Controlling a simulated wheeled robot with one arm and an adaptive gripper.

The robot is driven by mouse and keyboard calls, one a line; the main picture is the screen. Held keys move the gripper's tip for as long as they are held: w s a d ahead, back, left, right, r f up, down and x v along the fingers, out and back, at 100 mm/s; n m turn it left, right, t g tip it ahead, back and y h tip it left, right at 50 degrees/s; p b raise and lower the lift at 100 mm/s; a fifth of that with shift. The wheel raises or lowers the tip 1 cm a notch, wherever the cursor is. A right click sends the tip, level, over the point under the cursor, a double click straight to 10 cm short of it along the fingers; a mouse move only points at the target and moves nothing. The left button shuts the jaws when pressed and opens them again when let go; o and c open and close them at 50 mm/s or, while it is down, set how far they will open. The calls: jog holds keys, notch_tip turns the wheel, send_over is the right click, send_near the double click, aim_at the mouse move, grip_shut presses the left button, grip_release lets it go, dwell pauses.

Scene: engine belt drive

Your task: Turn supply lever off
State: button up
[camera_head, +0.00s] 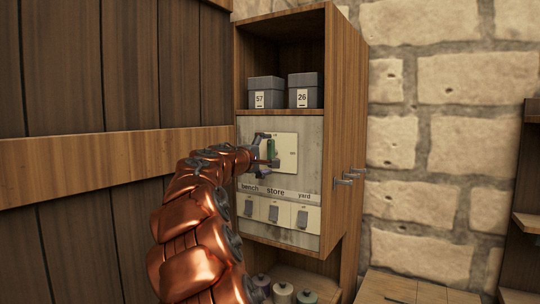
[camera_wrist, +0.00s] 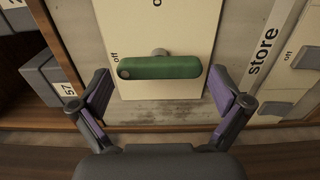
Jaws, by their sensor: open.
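The supply lever is a green bar (camera_head: 271,148) on a pale plate (camera_head: 288,146) in the cabinet's grey panel. It stands upright in the head view and lies across the wrist view (camera_wrist: 160,68). One end is near the small "off" label at the plate's top; another label, "on", is at the plate's right side. My gripper (camera_head: 266,150) is open in front of the lever. In the wrist view its two fingers (camera_wrist: 159,82) are spread beyond the lever's two ends, with nothing held. Contact with the lever cannot be told.
Below the plate are three switches (camera_head: 274,213) labelled bench, store and yard. Grey boxes marked 57 (camera_head: 264,92) and 26 (camera_head: 305,90) stand on the shelf above. A wooden plank wall (camera_head: 60,80) is at the left.

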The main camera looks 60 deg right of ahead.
jog(key=a, duration=0.9)
jog(key=shift+s+a, duration=0.2)
jog(key=shift+a, duration=0.15)
jog(key=s+a+f+m+y, duration=0.1)
jog(key=s+a+f+y, duration=0.3)
jog(key=a+f, duration=0.4)
jog(key=s+a+f+m+y, duration=0.1)
jog(key=s+a+f+y, duration=0.2)
jog(key=a+f, duration=0.5)
jog(key=s+a+f+m+y, duration=0.1)
jog(key=s+a+f+y, duration=0.35)
jog(key=f, duration=0.55)
jog(key=s+a+f+y, duration=0.2)
jog(key=s+a+f, duration=0.2)
jog(key=a, duration=0.4)
jog(key=s+a+f+n+g+y, duration=0.1)
jog(key=s+a+f+y, duration=0.1)
jog(key=s+a+f, duration=0.3)
jog(key=s+a+f+n+g+y, duration=0.1)
jog(key=s+a+f, duration=0.4)
jog(key=a, duration=0.7)
jog(key=shift+a+f+y, duration=0.2)
jog(key=shift+y, duration=0.55)
